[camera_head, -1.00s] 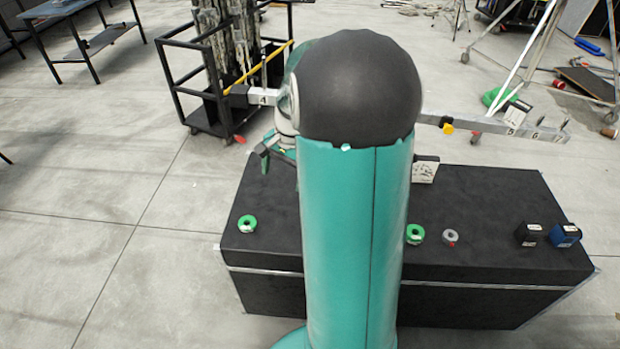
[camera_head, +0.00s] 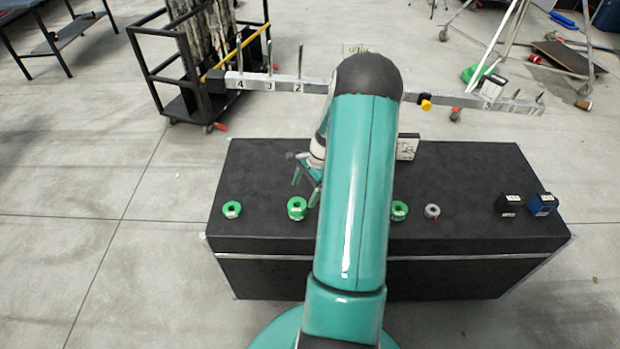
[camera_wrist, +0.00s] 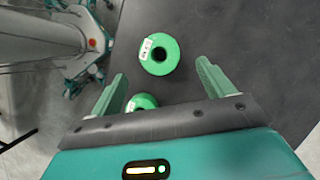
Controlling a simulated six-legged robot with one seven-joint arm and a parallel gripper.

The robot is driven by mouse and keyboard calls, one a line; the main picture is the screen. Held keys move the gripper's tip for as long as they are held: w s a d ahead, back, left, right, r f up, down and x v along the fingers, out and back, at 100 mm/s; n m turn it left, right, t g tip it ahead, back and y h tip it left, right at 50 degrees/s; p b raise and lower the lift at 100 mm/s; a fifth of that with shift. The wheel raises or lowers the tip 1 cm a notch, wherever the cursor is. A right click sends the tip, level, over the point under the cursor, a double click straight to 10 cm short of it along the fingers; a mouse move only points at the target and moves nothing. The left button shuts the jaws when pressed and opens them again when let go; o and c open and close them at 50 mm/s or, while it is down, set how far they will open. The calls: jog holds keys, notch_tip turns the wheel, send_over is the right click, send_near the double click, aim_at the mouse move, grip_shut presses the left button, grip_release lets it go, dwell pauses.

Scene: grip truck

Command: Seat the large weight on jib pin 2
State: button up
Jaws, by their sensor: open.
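Several green ring weights lie flat on the black case. The one that looks largest in the head view, likely the large weight (camera_head: 297,207), sits left of my arm. Others are a left green ring (camera_head: 232,209) and a right green ring (camera_head: 399,210). My gripper (camera_head: 305,184) is open and empty, just above and behind the likely large weight. In the wrist view a green ring (camera_wrist: 159,54) lies beyond my open fingertips; another (camera_wrist: 141,102) is partly hidden by the gripper. I cannot match these rings surely. Jib pin 2 (camera_head: 300,58) stands bare above its label.
The jib beam (camera_head: 312,87) runs behind the case (camera_head: 470,170), partly hidden by my arm. A grey ring (camera_head: 432,211), black block (camera_head: 508,205) and blue block (camera_head: 542,204) sit right. A labelled block (camera_head: 407,147) stands at the case's back.

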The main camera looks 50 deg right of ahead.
aim_at(297, 201)
jog(key=x, duration=0.7)
jog(key=shift+a+f, duration=0.15)
jog(key=shift+f, duration=0.15)
jog(key=shift+c, duration=0.4)
jog(key=c, duration=1.4)
jog(key=o, duration=0.8)
jog(key=c, duration=0.4)
jog(key=shift+r, duration=1.35)
jog(key=shift+r, duration=2.45)
jog(key=shift+w+r, duration=0.1)
jog(key=shift+r, duration=0.15)
